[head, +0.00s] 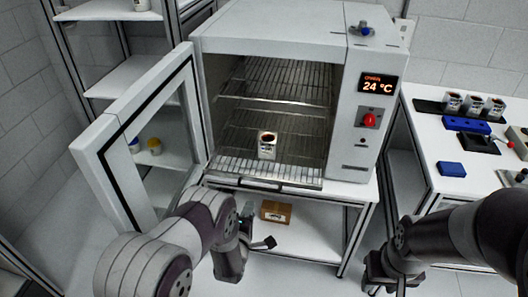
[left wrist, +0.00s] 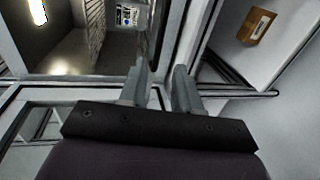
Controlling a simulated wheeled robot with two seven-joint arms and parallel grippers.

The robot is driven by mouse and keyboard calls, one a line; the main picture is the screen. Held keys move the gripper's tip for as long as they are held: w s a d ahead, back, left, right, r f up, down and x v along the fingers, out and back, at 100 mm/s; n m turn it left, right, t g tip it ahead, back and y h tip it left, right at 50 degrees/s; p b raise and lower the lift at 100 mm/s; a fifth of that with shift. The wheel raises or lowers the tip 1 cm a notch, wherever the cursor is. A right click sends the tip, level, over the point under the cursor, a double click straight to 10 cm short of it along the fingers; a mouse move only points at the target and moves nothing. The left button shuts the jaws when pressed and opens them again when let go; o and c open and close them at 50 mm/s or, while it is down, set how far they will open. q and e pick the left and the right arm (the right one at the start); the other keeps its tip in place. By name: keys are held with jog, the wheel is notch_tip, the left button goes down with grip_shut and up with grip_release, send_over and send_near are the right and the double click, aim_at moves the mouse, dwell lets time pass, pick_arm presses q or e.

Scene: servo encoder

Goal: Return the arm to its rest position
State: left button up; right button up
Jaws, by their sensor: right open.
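My left gripper (head: 258,231) is in front of the oven, below its chamber and near the lower shelf. In the left wrist view its two fingers (left wrist: 161,88) stand apart with nothing between them. My right gripper (head: 386,282) is low at the bottom right, open, with no object visible in it. The oven (head: 270,42) has its door (head: 125,150) swung open to the left. A labelled cup (head: 267,145) stands on the oven's lower rack, apart from both grippers. A labelled item inside the oven also shows in the left wrist view (left wrist: 127,15).
A cardboard box (head: 276,212) lies on the shelf under the oven, close to my left gripper. The bench (head: 425,150) at right holds several cups, blue blocks (head: 451,169) and a dark device (head: 478,142). An open rack (head: 115,75) stands behind the door.

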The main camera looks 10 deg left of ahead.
pick_arm(q)
jog(key=s+f+m+g, duration=0.7)
jog(key=f, duration=0.1)
jog(key=s+r+m+g, duration=0.2)
jog(key=s+m+g, duration=0.2)
jog(key=s+a+r+m+g, duration=0.1)
jog(key=s+a+r+m, duration=0.1)
jog(key=s+r, duration=0.4)
jog(key=s+a+r+m+g, duration=0.2)
jog(key=s+r, duration=0.5)
jog(key=r, duration=0.7)
jog(key=a+m, duration=0.1)
jog(key=m, duration=0.1)
jog(key=shift+r+m+y, duration=0.3)
jog(key=shift+y, duration=0.1)
